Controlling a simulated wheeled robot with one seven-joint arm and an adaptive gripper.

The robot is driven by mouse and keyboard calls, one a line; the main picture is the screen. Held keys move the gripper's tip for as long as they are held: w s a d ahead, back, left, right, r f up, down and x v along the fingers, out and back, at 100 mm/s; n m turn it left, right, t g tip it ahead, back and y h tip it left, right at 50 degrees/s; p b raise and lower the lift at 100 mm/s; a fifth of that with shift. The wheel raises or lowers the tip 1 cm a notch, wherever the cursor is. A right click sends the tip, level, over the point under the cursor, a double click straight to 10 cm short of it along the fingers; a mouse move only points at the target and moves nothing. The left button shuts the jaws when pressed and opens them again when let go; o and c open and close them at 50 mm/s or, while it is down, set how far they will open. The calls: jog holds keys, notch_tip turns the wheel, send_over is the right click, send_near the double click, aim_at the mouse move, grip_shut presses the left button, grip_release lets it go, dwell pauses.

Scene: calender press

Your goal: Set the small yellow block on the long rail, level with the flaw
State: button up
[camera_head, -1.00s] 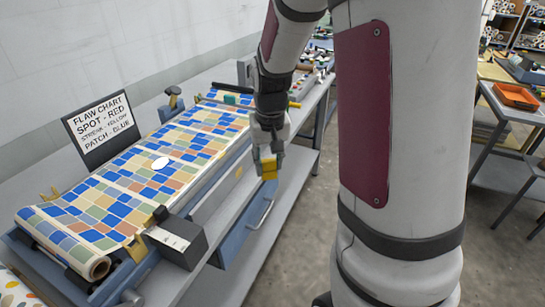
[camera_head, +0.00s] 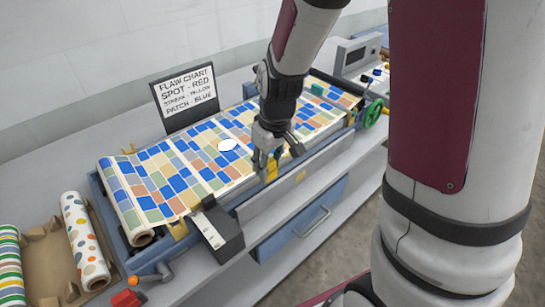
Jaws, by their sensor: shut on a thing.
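My gripper (camera_head: 267,160) is shut on the small yellow block (camera_head: 272,169) at the front side of the calender press. The block is partly hidden by the fingers. The long rail (camera_head: 245,192) runs along the press's front edge, just below and beside the block; I cannot tell whether they touch. The flaw, a white oval mark (camera_head: 228,145), lies on the blue, green and tan patterned sheet (camera_head: 185,175), left of and behind my gripper. The flaw chart (camera_head: 186,97) stands behind the sheet and reads spot red, streak yellow, patch blue.
A dark box with a white label (camera_head: 218,231) sits at the front left of the press. A green handwheel (camera_head: 372,113) is at the right. Patterned rolls (camera_head: 84,240) lie in a tray at left.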

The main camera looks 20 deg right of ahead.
aim_at(270, 188)
jog(key=shift+f+b, duration=1.45)
jog(key=shift+f, duration=1.35)
jog(key=shift+f+b, duration=0.3)
jog(key=shift+f, duration=0.15)
jog(key=o, duration=1)
jog(key=shift+c, duration=0.2)
jog(key=shift+r, duration=0.1)
notch_tip(270, 188, up, 12)
jog(key=s, duration=0.1)
jog(key=shift+s+d, duration=0.3)
jog(key=shift+s, duration=0.05)
